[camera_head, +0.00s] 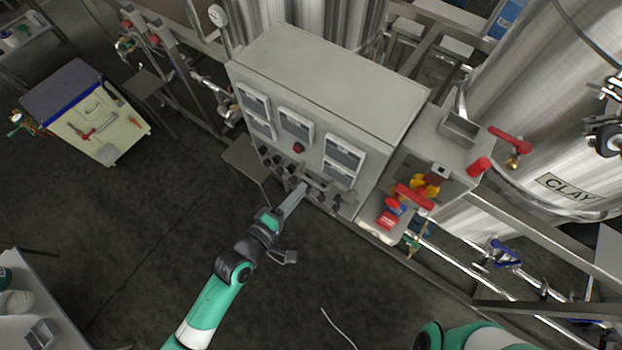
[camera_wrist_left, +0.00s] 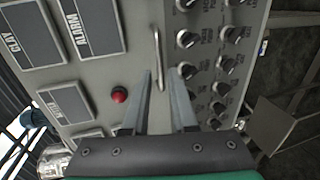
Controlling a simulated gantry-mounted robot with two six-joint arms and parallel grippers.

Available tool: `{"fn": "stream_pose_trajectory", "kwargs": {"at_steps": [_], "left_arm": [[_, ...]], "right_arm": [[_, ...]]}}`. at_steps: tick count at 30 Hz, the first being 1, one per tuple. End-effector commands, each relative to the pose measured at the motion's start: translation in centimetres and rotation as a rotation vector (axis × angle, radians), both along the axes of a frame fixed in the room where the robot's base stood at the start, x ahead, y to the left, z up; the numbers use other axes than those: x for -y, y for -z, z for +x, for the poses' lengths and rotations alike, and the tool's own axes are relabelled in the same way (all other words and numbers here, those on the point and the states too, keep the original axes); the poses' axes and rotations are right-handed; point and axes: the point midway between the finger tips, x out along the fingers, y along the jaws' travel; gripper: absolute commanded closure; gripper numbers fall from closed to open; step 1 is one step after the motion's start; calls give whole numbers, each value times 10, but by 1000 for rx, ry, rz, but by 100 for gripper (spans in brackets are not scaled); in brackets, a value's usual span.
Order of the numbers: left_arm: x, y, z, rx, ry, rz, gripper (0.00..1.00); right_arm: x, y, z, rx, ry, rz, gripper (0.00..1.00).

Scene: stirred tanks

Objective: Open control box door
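The grey control box (camera_head: 330,75) stands at the centre of the head view, its front panel facing me with displays, knobs and a red button. The front looks closed. In the left wrist view the panel (camera_wrist_left: 100,88) fills the upper left, and a thin metal handle (camera_wrist_left: 157,45) runs between the displays and the knobs. My left gripper (camera_head: 302,188) is at the lower front of the box. Its two fingers (camera_wrist_left: 160,72) are apart, with the handle's near end between their tips and gaps on both sides. My right gripper is not visible; only part of my right arm shows at bottom right.
Red valve handles (camera_head: 415,197) and a smaller grey box (camera_head: 450,150) stand right of the control box. A steel tank (camera_head: 545,90) labelled CLAY is at the far right. A cart (camera_head: 90,115) is at the left. Dark floor in front is mostly clear.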

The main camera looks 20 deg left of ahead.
Motion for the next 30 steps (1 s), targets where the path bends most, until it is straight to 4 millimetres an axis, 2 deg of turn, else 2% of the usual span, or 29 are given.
{"fn": "stream_pose_trajectory", "kwargs": {"at_steps": [3,9,18,22,23,30], "left_arm": [[5,6,26,2,1,0,74],[9,12,50,1,1,-1,74],[9,12,53,0,0,0,74],[9,12,53,0,0,0,98],[9,12,53,0,0,0,100],[9,11,53,0,0,0,100]], "right_arm": [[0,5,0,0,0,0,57],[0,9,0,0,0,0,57],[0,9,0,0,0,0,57],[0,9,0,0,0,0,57],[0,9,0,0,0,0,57],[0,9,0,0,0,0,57]]}}
